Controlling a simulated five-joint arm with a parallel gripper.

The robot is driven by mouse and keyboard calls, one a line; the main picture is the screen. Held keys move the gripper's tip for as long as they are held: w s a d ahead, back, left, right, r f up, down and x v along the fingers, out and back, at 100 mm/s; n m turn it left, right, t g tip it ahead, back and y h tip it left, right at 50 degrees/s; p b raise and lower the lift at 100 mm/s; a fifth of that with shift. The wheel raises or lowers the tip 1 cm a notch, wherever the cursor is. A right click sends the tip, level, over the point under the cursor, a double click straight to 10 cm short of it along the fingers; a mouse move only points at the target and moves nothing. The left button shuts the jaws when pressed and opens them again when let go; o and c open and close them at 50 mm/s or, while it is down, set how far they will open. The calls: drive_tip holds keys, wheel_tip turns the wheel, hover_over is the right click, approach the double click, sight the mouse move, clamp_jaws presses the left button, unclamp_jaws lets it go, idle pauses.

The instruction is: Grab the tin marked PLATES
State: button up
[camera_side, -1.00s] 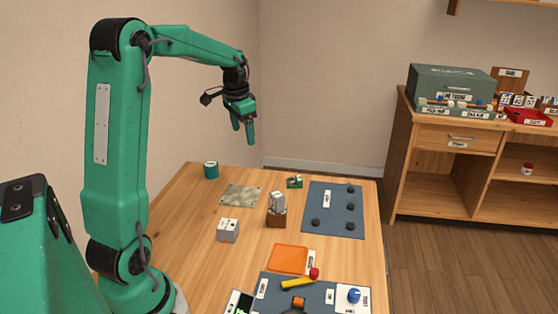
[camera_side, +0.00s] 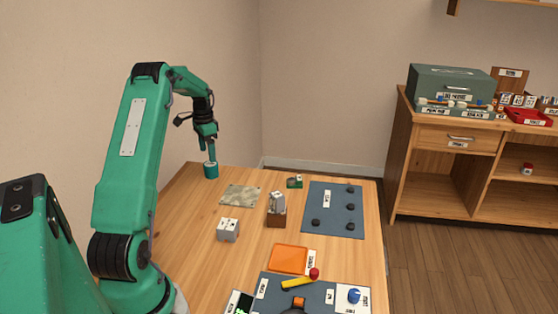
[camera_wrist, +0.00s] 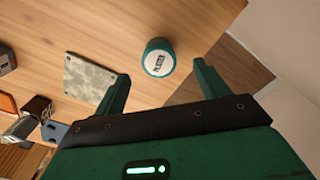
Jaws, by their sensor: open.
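A small teal tin (camera_side: 210,170) stands upright near the far left corner of the wooden table. In the wrist view the tin (camera_wrist: 158,58) shows its round top with a white label, whose lettering is too small to read surely. My gripper (camera_side: 208,150) points down just above the tin in the side view. In the wrist view my gripper (camera_wrist: 158,82) has its two fingers spread wide, with nothing between them. The tin lies beyond the fingertips, in line with the gap.
A mottled flat plate (camera_side: 240,195) lies right of the tin. The table's far edge is close to the tin.

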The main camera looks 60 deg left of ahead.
sight(210, 164)
drive_tip(key=shift+f, duration=0.15)
drive_tip(key=shift+f, duration=1.2)
drive_tip(key=shift+f, duration=0.1)
drive_tip(key=shift+w+d+f, duration=0.1)
drive_tip(key=shift+f, duration=1.15)
drive_tip(key=shift+w+f, duration=0.1)
drive_tip(key=shift+f, duration=1.1)
drive_tip(key=c, duration=1.1)
